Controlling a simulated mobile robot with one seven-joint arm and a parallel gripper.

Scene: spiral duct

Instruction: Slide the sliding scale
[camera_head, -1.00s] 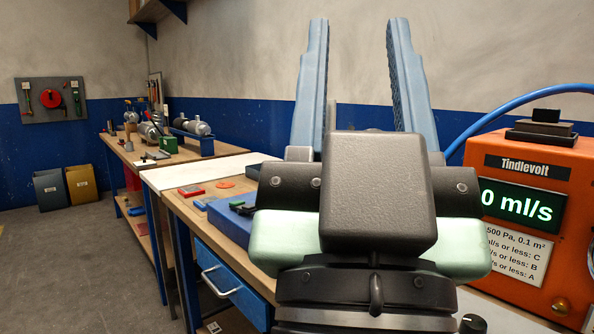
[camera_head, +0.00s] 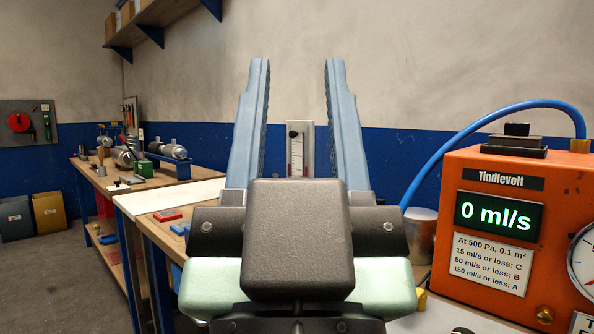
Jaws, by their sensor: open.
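My gripper (camera_head: 298,66) is open, its two blue fingers pointing up and away in the middle of the head view. Between the fingers, farther back, stands an upright gauge with a pale narrow plate (camera_head: 299,157), a thin red line and a dark knob near its top. It looks like the sliding scale, but it is too small to be sure. My gripper hides its lower part. The fingers appear apart from it, and nothing is held between them.
An orange Tindlevolt box (camera_head: 480,263) reading 0 ml/s stands at right, with a blue hose (camera_head: 437,150) arching from it. A metal cylinder (camera_head: 421,236) stands beside it. A workbench (camera_head: 150,204) with small parts runs along the left.

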